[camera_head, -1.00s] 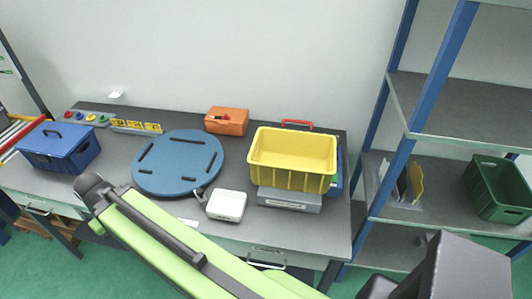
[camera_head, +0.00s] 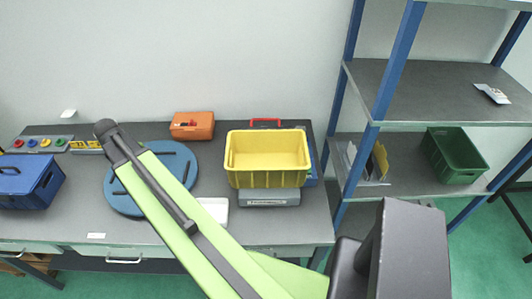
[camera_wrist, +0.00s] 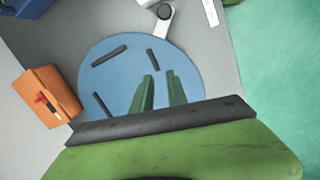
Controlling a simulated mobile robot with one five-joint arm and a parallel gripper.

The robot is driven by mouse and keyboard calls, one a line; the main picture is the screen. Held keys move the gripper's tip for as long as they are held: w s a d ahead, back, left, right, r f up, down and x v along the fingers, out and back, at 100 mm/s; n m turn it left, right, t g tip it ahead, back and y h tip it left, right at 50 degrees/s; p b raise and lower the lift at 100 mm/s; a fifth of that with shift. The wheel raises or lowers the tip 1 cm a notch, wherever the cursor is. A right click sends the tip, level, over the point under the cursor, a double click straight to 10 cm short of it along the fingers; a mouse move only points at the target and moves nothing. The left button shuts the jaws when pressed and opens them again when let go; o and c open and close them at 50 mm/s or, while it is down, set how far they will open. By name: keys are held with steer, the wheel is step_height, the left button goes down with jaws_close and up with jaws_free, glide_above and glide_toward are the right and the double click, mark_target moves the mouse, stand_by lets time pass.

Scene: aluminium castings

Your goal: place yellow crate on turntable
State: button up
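The yellow crate (camera_head: 268,178) sits upright and looks empty, on top of a grey flat device (camera_head: 268,197) on the right part of the table. The round blue turntable (camera_head: 122,196) with dark slots lies flat to its left, partly hidden by my green arm. In the wrist view the turntable (camera_wrist: 110,75) lies below my gripper (camera_wrist: 160,76). Its two green fingers stand a little apart, with nothing between them. The fingers cannot be made out in the head view. The yellow crate is not in the wrist view.
An orange case (camera_head: 192,125) stands behind the turntable. A white box (camera_head: 214,209) lies between turntable and grey device, partly behind my arm. A blue lidded box (camera_head: 28,182) stands at far left. Shelving with a green crate (camera_head: 455,155) rises at right. The turntable's visible top is clear.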

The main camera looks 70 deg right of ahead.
steer(key=s+d+r+n+g+p, duration=0.1)
steer(key=s+d+r+p, duration=0.3)
steer(key=d, duration=0.6)
steer(key=s+d+r, duration=0.3)
steer(key=s+d, duration=0.2)
steer(key=d, duration=0.5)
steer(key=s+d+r+n+g+p, duration=0.1)
steer(key=s+d+r+g+p, duration=0.2)
steer(key=s+d, duration=1.2)
steer(key=shift+t, duration=0.5)
steer(key=b+x, duration=0.3)
steer(key=x, duration=0.1)
steer(key=s+b+x, duration=0.1)
steer(key=b+x, duration=0.7)
steer(key=shift+s+a+r, duration=0.25)
steer(key=shift+a+r, duration=0.05)
steer(key=shift+a, duration=0.05)
steer(key=shift+s, duration=0.1)
steer(key=b, duration=0.5)
glide_above(269, 152)
steer(key=f, duration=0.4)
steer(key=shift+d+f, duration=0.25)
steer(key=shift+f, duration=0.05)
steer(key=shift+r, duration=0.2)
jaws_close()
